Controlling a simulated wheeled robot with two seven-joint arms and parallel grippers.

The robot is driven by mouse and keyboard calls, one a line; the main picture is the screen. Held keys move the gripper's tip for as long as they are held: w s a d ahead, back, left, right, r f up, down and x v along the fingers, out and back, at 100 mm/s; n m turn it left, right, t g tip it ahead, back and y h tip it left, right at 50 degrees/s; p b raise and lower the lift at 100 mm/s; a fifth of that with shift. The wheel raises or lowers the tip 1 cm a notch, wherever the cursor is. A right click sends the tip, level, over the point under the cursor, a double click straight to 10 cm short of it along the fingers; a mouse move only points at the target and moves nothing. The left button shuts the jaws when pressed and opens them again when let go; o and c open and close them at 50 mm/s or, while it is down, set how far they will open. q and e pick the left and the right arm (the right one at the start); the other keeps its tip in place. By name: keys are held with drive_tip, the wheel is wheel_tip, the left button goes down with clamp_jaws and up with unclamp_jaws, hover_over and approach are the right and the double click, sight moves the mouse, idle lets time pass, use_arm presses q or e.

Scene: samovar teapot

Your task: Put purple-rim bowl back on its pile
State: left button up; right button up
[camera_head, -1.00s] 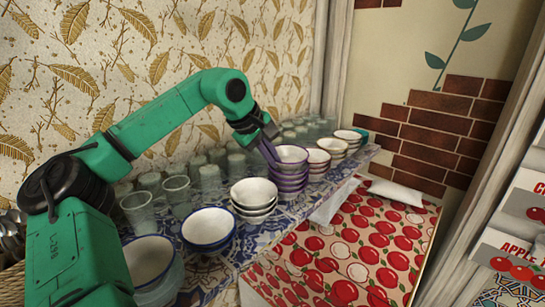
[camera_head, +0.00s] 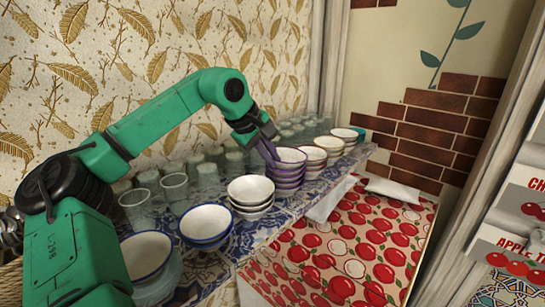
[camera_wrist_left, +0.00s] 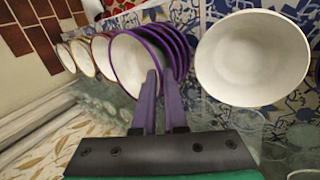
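The purple-rim bowl (camera_head: 287,155) is white inside and sits on top of a pile of purple bowls (camera_head: 286,182) on the shelf. It looks level or nearly so; I cannot tell whether it is fully seated. My left gripper (camera_head: 273,156) is at the bowl's near-left rim. In the left wrist view, the purple fingers (camera_wrist_left: 160,75) are close together with the rim of the purple-rim bowl (camera_wrist_left: 132,62) between them, one finger inside and one outside. The stacked purple rims (camera_wrist_left: 175,45) show beside it. My right gripper is not in view.
A pile of dark-rim white bowls (camera_head: 250,188) stands close on the near side, and brown-rim bowls (camera_head: 313,154) stand just beyond. Glasses (camera_head: 173,190) line the wall side. Blue-rim bowls (camera_head: 206,222) are nearer. An apple-print surface (camera_head: 345,235) lies right of the shelf.

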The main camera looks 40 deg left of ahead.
use_arm(q)
drive_tip(key=shift+s+f, duration=0.15)
drive_tip(key=shift+f, duration=0.15)
drive_tip(key=shift+r+b, duration=0.35)
drive_tip(key=b+v, duration=0.1)
drive_tip(key=v, duration=1.3)
drive_tip(key=shift+r, duration=0.2)
drive_tip(key=shift+f, duration=0.15)
